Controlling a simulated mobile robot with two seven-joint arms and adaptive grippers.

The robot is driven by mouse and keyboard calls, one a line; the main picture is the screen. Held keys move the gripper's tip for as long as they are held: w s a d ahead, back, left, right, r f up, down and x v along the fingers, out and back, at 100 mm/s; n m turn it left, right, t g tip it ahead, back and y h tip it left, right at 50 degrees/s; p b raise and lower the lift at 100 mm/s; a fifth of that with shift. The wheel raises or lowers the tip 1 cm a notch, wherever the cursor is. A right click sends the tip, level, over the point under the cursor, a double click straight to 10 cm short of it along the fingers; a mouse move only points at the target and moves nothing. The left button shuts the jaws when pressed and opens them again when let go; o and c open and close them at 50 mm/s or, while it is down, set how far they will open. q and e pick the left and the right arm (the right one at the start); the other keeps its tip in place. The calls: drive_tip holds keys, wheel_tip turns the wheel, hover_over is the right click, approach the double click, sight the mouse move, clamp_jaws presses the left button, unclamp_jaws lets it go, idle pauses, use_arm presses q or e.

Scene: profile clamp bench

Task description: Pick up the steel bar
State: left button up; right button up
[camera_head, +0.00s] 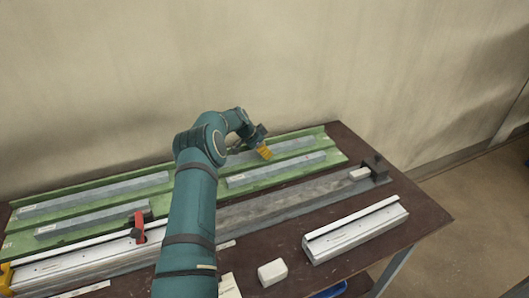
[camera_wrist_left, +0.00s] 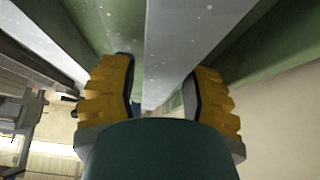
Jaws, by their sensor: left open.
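Several grey steel bars lie in a green channelled tray (camera_head: 85,201) along the back of the bench. My left gripper (camera_head: 262,150) is over the tray's right part, at the rear steel bar (camera_head: 295,143). In the left wrist view, the open yellow-padded fingers (camera_wrist_left: 160,100) are on either side of a grey bar (camera_wrist_left: 185,40), which runs between them. Whether either pad touches it is unclear. Another bar (camera_head: 275,171) lies in the channel in front. My left arm hides the tray's middle. My right gripper is not in view.
A long rail with a red clamp (camera_head: 138,228) lies in front of the tray. A grey track (camera_head: 290,203) ends at a black block (camera_head: 376,168). A white-topped profile (camera_head: 355,230) and white block (camera_head: 272,272) sit at front right. A wall stands behind.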

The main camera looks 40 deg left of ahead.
use_arm(q)
clamp_jaws()
idle(0.4)
wheel_tip(320, 180, up, 10)
drive_tip(key=shift+r+p, duration=0.1)
drive_tip(key=shift+p, duration=0.3)
